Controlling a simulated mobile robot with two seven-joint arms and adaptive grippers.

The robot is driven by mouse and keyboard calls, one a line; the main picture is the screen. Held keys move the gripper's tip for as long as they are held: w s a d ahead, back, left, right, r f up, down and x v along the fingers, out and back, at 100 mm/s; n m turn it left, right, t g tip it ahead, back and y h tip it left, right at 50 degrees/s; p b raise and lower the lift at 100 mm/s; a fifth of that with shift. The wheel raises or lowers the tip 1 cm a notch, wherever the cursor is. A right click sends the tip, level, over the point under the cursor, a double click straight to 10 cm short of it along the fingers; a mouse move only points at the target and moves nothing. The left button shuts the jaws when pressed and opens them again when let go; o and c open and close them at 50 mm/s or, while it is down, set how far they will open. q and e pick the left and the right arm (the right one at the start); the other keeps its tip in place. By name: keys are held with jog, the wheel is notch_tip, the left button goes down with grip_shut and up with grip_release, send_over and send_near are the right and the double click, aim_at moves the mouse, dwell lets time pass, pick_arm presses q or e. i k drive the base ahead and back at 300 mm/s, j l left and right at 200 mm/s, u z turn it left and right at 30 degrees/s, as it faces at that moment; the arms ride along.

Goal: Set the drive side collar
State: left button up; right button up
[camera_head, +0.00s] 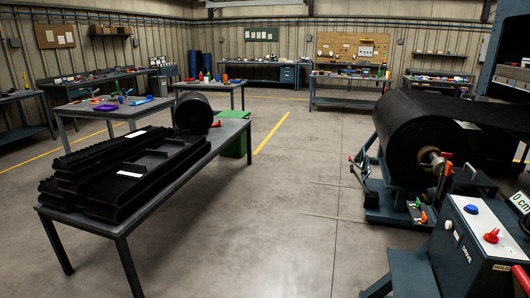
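A large black belt roll (412,125) lies on a dark blue stand (395,205) at the right. A shaft end with a copper-coloured ring (433,158) sticks out of its near face. Beside the ring is a dark bracket with a small red handle (446,155). I cannot tell for sure which of these parts is the drive side collar. A control box (470,245) marked DRIVE stands in the right foreground, with a blue button (471,209) and a red knob (491,236) on top. Neither of my grippers is in view.
A long table (215,150) at the left bears stacked black belts (115,175) and a smaller black roll (193,112). A green bin (236,146) stands behind it. The middle floor is otherwise clear. Workbenches line the walls.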

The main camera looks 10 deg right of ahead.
aim_at(438, 161)
jog(key=i+j+z, duration=0.25)
jog(key=i, duration=0.3)
jog(key=i+j+z, duration=0.25)
jog(key=i, duration=0.35)
jog(key=i+j+z, duration=0.2)
jog(key=i+j, duration=0.15)
jog(key=i, duration=0.2)
jog(key=i+z, duration=0.35)
jog(key=i, duration=0.2)
jog(key=i+j+z, duration=0.1)
jog(key=i+z, duration=0.25)
jog(key=i, duration=0.15)
jog(key=i+j+z, duration=0.3)
jog(key=i, duration=0.25)
